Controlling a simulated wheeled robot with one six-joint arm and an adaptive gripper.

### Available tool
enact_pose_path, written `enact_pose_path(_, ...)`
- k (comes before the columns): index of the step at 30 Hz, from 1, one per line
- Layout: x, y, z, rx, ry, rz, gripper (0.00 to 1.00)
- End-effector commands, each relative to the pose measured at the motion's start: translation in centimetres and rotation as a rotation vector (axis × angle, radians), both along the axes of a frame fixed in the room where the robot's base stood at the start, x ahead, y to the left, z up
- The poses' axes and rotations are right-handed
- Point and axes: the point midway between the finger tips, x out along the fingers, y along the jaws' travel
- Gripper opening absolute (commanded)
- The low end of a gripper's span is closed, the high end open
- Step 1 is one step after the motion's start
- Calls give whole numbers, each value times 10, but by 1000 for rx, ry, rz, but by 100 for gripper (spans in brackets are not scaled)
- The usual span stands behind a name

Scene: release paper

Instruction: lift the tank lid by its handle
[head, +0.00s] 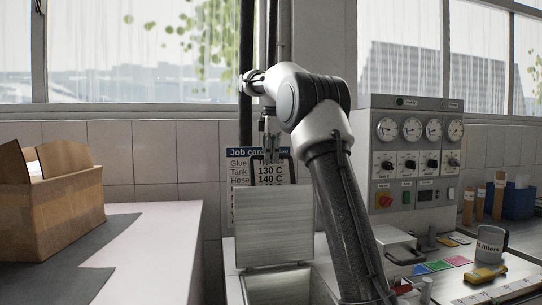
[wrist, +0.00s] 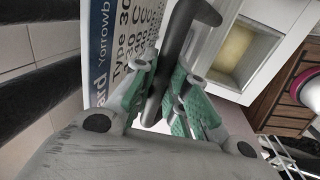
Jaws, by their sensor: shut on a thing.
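The tank lid (head: 273,228) is a brushed metal panel, standing raised and near upright above the tank (head: 278,287) in the head view. A dark handle (head: 292,168) shows at its upper edge. My gripper (head: 269,155) is at the top of the lid, fingers pointing down. In the wrist view the dark handle (wrist: 171,62) runs between the green finger pads of my gripper (wrist: 172,105), which is shut on it. The wrist view also shows a pale-rimmed opening with a yellowish inside (wrist: 233,52). The gripper and arm hide part of the handle.
A job card (head: 240,168) is behind the lid. A control panel (head: 410,150) with gauges stands to the right. A cardboard box (head: 55,195) sits on the left bench.

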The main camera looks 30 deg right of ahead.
Motion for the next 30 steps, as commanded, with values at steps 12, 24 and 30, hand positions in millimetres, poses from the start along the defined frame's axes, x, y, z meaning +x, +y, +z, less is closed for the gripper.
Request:
enact_pose_path(12, 1, 0, 2, -1, -7, 1, 30)
enact_pose_path(24, 0, 0, 5, -1, -5, 0, 37)
enact_pose_path(30, -4, 2, 34, -2, -9, 0, 37)
